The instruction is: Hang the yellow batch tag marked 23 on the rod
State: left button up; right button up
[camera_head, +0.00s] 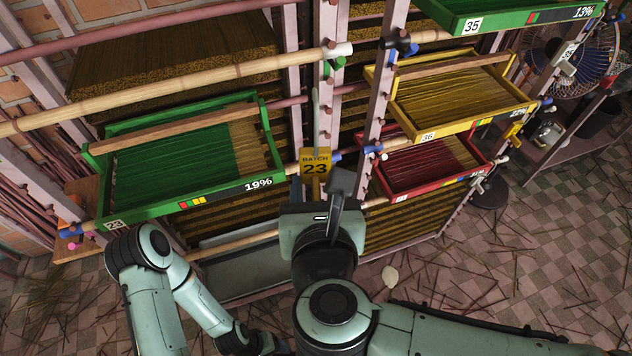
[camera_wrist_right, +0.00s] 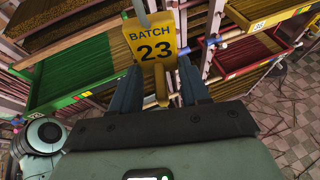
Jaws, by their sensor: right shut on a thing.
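The yellow batch tag (camera_head: 315,161) reads BATCH 23 and stands face-on in front of the rack. It also shows upright in the right wrist view (camera_wrist_right: 150,42). My right gripper (camera_head: 315,190) is below it, shut on the tag's narrow lower part between the two dark fingers, as the wrist view shows (camera_wrist_right: 160,82). A pale rod (camera_head: 291,168) runs behind the tag, just right of the green tray. I cannot tell whether the tag touches it. A slim grey piece rises above the tag; its join to the tag is unclear. My left gripper is not visible.
A green tray (camera_head: 190,203) marked 19% is left of the tag. A yellow tray (camera_head: 427,135) and a red tray (camera_head: 398,197) are to the right. A long bamboo rod (camera_head: 170,88) crosses above. A rack post (camera_head: 375,115) stands close right of the tag.

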jog(key=shift+r+p, duration=0.35)
jog(key=shift+r, duration=0.45)
jog(key=shift+s+f, duration=0.1)
jog(key=shift+s, duration=0.25)
jog(key=shift+s+d+b, duration=0.1)
jog(key=shift+s+b, duration=0.5)
jog(key=shift+s, duration=0.8)
jog(key=s+b, duration=0.1)
jog(key=s, duration=0.4)
jog(key=shift+s+d, duration=0.1)
jog(key=shift+s, duration=0.15)
